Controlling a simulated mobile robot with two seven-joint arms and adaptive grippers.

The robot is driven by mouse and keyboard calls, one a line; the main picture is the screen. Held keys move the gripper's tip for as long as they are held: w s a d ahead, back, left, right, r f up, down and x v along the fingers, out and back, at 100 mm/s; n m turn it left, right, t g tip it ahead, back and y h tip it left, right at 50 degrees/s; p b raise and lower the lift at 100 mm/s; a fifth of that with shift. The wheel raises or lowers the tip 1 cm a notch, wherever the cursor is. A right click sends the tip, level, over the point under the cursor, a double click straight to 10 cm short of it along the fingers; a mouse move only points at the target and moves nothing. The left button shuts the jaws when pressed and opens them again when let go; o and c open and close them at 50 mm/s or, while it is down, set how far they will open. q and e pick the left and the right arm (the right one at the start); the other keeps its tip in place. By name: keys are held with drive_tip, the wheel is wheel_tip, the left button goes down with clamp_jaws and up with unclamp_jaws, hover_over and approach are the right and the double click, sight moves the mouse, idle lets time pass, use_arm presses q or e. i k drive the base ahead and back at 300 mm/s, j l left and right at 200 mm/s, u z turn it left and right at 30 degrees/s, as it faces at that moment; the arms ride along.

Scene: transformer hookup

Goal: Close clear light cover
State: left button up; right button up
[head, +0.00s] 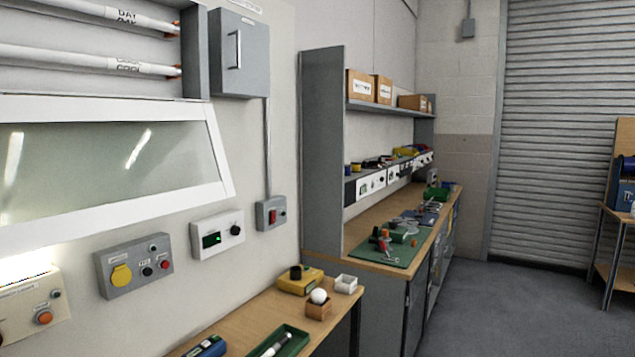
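The clear light cover (105,165) is a see-through panel in a white frame on the wall at the left, cut off by the picture's left edge. It sits just below two labelled white tubes (85,60). Its frame looks tilted, with the lower edge standing out from the wall, but I cannot tell exactly how far. Two streaks of light reflect in the panel. A bright glow shows on the wall under its lower left. Neither of my grippers is in view, and nothing touches the visible part of the cover.
A grey wall box (239,53) is right of the tubes. Control boxes (134,265) line the wall below the cover. A wooden bench (325,320) holds a green tray (275,342) and small parts. A workbench with shelves stands beyond. Grey floor (515,300) is open at right.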

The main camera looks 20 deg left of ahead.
sight(22, 237)
drive_tip(key=u, duration=1.55)
